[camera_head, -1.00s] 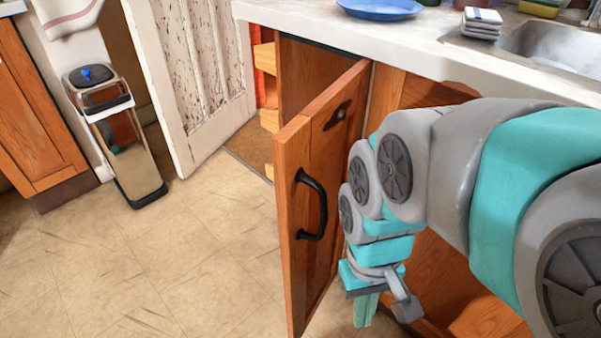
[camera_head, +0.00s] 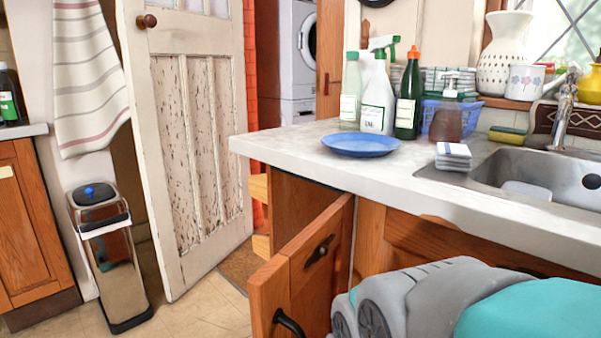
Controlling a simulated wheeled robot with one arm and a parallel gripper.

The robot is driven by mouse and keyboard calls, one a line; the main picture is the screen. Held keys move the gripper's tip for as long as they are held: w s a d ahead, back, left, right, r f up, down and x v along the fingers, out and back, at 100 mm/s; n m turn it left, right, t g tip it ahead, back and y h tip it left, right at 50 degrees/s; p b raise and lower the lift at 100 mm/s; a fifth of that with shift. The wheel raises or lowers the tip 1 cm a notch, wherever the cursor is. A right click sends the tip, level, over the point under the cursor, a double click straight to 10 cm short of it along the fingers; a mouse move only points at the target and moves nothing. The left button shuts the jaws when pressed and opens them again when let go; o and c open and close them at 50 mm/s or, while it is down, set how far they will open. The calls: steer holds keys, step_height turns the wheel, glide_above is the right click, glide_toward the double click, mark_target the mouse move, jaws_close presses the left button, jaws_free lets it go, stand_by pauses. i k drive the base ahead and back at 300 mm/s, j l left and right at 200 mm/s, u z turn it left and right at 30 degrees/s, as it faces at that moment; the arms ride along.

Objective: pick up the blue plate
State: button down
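The blue plate (camera_head: 360,144) lies flat on the pale countertop (camera_head: 300,151), near its left end and close to the front edge. Nothing rests on the plate. My arm shows at the lower right, below the counter and in front of the cabinets. My gripper is below the bottom of the picture, so its fingers are hidden.
A cabinet door (camera_head: 298,268) stands open below the plate. Behind the plate are several bottles (camera_head: 378,100) and a blue basket (camera_head: 440,117). Folded cloths (camera_head: 453,155) and a sink (camera_head: 540,180) are to the right. A bin (camera_head: 108,255) stands on the floor at left.

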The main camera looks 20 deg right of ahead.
mark_target(348, 144)
steer(key=j, duration=0.75)
steer(key=i+j, duration=0.2)
steer(key=j, duration=0.2)
steer(key=i+j+u, duration=0.1)
steer(key=i+j, duration=0.15)
steer(key=j, duration=0.15)
steer(key=j+u, duration=0.1)
steer(key=z, duration=0.1)
